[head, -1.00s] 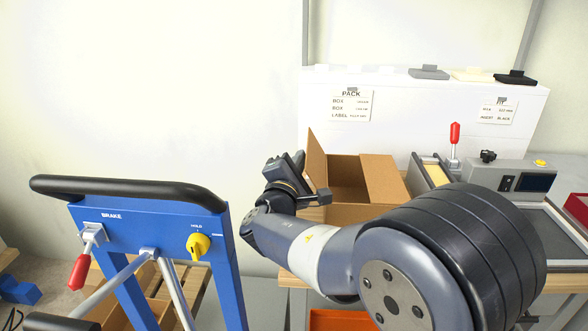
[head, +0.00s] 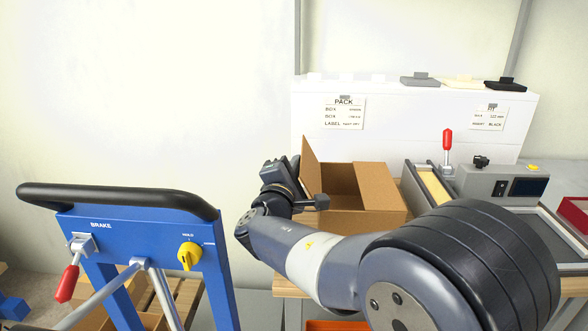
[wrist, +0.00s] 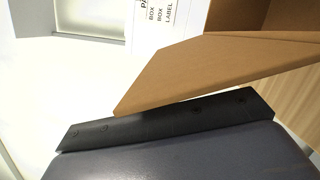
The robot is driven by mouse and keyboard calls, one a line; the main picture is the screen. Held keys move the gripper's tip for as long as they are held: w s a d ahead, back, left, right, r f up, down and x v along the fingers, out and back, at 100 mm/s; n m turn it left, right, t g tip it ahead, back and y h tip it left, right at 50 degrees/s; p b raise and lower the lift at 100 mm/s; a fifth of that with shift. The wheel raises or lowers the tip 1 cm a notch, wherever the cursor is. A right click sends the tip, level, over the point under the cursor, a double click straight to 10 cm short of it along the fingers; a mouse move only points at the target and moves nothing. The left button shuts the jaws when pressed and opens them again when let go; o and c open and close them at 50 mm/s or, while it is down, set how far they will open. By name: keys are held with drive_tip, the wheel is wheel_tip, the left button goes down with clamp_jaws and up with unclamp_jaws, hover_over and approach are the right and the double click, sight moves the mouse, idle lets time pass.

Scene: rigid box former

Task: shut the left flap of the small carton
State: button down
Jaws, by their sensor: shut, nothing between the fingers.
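The small carton (head: 352,215) is brown and stands on the wooden bench with its top open. My gripper (head: 292,172) is at the left of the carton, close to the outer side of the left flap. In the wrist view my shut, dark gripper (wrist: 165,125) lies just below the left flap (wrist: 205,75). I cannot tell whether they touch. My arm hides part of the carton's front.
A sealing machine (head: 500,185) with a red-handled lever (head: 447,140) stands right of the carton. A white cabinet (head: 420,120) with a PACK label is behind. A blue brake frame (head: 140,235) stands at the left front. An orange bin (head: 328,325) is below the bench.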

sight(311, 174)
drive_tip(key=shift+d, duration=0.1)
drive_tip(key=d+m+b, duration=0.1)
drive_tip(key=m+b, duration=0.1)
drive_tip(key=d+r+m+b, duration=0.1)
drive_tip(key=b, duration=0.1)
drive_tip(key=d+m+g+b, duration=0.1)
drive_tip(key=m+b, duration=0.1)
drive_tip(key=shift+d+r+m, duration=0.15)
drive_tip(key=shift+r+m, duration=0.1)
drive_tip(key=shift+m, duration=0.05)
drive_tip(key=d+f+m+g+y+b, duration=0.2)
drive_tip(key=d+f+m+y+b, duration=0.2)
drive_tip(key=d+m+b, duration=0.6)
drive_tip(key=f+m+b, duration=0.1)
drive_tip(key=m, duration=0.2)
drive_tip(key=shift+s+m, duration=0.2)
drive_tip(key=shift+m, duration=0.2)
drive_tip(key=shift+f, duration=0.15)
idle(0.4)
